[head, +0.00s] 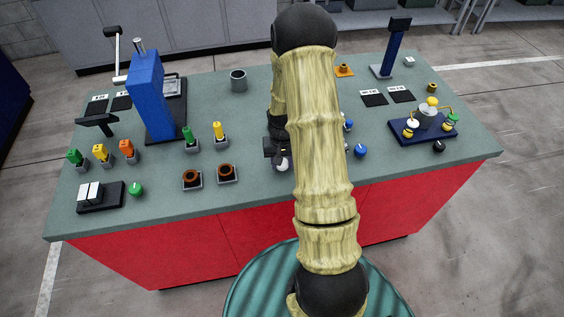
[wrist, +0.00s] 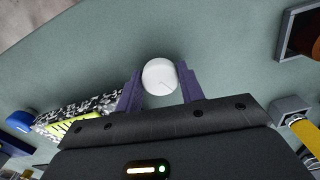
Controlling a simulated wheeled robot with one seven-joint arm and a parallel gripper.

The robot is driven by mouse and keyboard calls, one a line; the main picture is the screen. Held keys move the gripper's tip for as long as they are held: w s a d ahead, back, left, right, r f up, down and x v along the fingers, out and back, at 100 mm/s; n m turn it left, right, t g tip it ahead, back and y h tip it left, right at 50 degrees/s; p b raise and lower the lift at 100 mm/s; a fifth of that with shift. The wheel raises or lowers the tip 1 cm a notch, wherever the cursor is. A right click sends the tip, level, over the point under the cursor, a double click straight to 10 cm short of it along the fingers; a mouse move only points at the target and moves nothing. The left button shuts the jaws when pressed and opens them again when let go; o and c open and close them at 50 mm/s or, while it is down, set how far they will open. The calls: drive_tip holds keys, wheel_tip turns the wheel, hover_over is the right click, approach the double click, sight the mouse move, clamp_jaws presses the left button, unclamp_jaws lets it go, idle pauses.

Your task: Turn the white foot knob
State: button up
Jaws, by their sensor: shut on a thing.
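The white foot knob (wrist: 159,75) is a round white disc with a thin dark line on its face. In the wrist view it sits between the two purple fingers of my gripper (wrist: 161,86), which are shut on its sides. In the head view the white knob (head: 282,165) shows partly beside my gripper (head: 277,155), near the front middle of the bench. My arm covers much of the bench around it.
Brown-lined square holders (head: 192,179) stand left of the knob. A blue knob (head: 360,151) is to the right. A blue press (head: 146,95) stands at the left, and a carousel (head: 424,128) at the right.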

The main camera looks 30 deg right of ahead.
drive_tip(key=n, duration=0.3)
drive_tip(key=shift+n, duration=0.3)
drive_tip(key=shift+w+r+n, duration=0.1)
drive_tip(key=shift+n, duration=1.6)
drive_tip(key=o, duration=1)
wheel_tip(320, 180, up, 7)
drive_tip(key=p, duration=0.5)
drive_tip(key=shift+f, duration=0.2)
drive_tip(key=shift+r+p, duration=0.7)
drive_tip(key=shift+p, duration=0.05)
